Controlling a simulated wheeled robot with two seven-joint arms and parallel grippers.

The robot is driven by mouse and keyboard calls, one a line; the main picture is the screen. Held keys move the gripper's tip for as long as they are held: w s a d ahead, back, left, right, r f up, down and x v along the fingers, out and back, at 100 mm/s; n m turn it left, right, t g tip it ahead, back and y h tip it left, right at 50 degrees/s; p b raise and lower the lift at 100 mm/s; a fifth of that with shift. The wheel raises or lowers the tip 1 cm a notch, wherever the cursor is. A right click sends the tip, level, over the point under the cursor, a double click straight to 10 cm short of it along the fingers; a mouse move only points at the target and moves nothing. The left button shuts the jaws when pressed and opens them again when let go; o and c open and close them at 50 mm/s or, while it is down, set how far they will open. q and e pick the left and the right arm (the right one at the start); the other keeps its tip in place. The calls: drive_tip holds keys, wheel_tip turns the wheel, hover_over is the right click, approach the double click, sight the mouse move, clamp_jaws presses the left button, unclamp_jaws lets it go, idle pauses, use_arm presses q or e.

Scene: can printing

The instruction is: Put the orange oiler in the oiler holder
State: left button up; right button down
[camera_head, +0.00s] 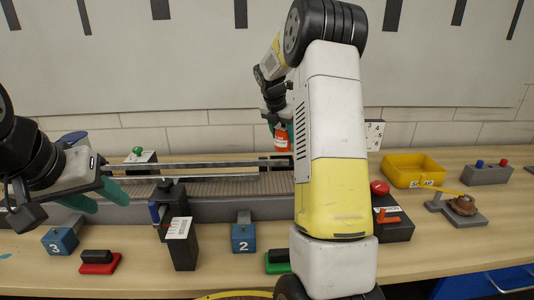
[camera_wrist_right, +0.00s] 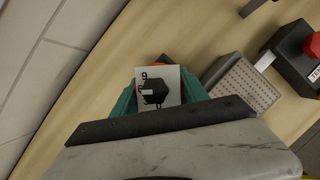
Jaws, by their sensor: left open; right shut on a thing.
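The orange oiler (camera_head: 283,139) is upright behind the conveyor in the head view, partly hidden by my right arm. My right gripper (camera_head: 279,122) is shut on it from above, with teal fingers at its sides. I cannot tell whether the oiler touches the table. I cannot make out the oiler holder for certain. My left gripper (camera_head: 98,199) is open and empty at the left, above the conveyor's near side.
The long conveyor (camera_head: 225,209) crosses the table. A yellow bin (camera_head: 412,169) stands at the right, by a white numbered panel (camera_head: 374,134). A red-button box (camera_head: 394,224), blue block 2 (camera_head: 244,238) and blue block 3 (camera_head: 60,241) are in front.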

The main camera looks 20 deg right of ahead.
sight(282, 151)
wheel_tip(282, 151, down, 7)
drive_tip(key=shift+r, duration=0.2)
idle(0.3)
drive_tip(key=c, duration=0.6)
unclamp_jaws()
drive_tip(key=shift+f, duration=0.15)
